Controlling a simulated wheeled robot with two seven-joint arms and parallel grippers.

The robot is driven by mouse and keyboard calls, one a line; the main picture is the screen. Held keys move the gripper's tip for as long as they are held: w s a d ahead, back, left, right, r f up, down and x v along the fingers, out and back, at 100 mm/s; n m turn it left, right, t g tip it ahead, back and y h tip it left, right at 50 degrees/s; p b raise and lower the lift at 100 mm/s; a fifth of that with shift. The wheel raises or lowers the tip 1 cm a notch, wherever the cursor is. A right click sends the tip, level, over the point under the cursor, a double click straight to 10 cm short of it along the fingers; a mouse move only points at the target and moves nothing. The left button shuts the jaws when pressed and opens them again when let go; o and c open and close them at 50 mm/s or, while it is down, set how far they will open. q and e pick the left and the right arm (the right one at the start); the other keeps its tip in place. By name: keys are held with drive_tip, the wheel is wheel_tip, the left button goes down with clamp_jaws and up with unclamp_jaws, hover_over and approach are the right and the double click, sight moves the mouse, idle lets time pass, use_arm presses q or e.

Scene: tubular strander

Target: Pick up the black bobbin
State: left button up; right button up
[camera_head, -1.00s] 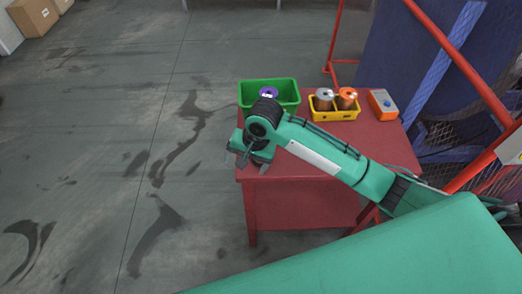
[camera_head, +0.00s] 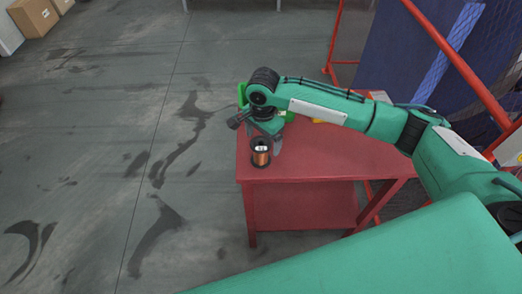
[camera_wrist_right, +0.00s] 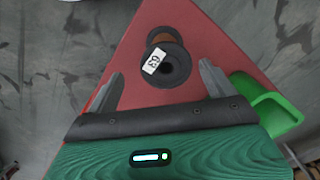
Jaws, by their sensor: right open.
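The black bobbin (camera_head: 261,153) stands upright near the front left corner of the red table. It has black flanges, copper-coloured wire and a white label on top. My right gripper (camera_head: 256,134) is open just behind and above it in the head view. In the right wrist view the bobbin (camera_wrist_right: 174,66) lies ahead, roughly between the two open fingers of the right gripper (camera_wrist_right: 161,74), and nothing is held. My left gripper is out of view.
The red table (camera_head: 320,160) has clear room right of the bobbin. My arm mostly hides the green bin and a yellow bin (camera_head: 318,121) in the head view. Red railings (camera_head: 455,55) stand at the right.

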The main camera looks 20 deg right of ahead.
sight(260, 145)
drive_tip(key=shift+f, duration=0.8)
drive_tip(key=shift+w+a+f+p, duration=0.15)
drive_tip(key=shift+f+p, duration=0.3)
drive_tip(key=shift+f, duration=0.9)
drive_tip(key=shift+w+f+p, duration=0.2)
drive_tip(key=shift+f+p, duration=0.2)
drive_tip(key=shift+f, duration=0.95)
drive_tip(key=c, duration=1.3)
